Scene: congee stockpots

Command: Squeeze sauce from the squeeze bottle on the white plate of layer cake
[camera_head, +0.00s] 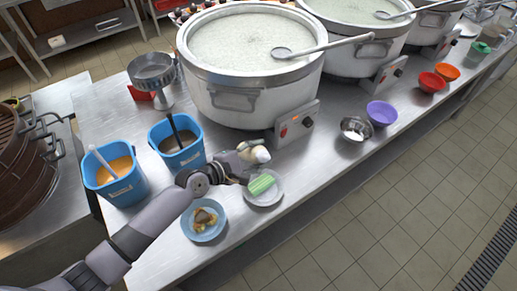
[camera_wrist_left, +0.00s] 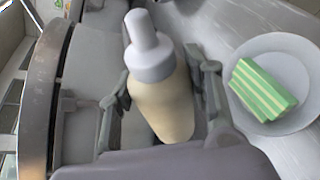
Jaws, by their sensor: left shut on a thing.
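The squeeze bottle (camera_wrist_left: 165,100) is cream coloured with a grey-white cap and nozzle. My left gripper (camera_wrist_left: 165,95) is shut around its body, with a finger on each side. In the head view the bottle (camera_head: 260,154) shows at the end of my left gripper (camera_head: 247,160), tilted, beside the big pot. The white plate (camera_head: 274,199) holds a green and white striped layer cake (camera_head: 261,184). The plate lies just in front of the gripper, and the bottle is apart from it. The left wrist view shows the cake (camera_wrist_left: 263,88) on the plate at right. My right gripper is not in view.
A blue plate with food (camera_head: 204,220) lies left of the white plate. Blue tubs (camera_head: 177,145) with utensils stand at left. The large stockpot (camera_head: 250,65) rises behind the gripper. A metal bowl (camera_head: 355,129) and purple bowl (camera_head: 381,113) are to the right.

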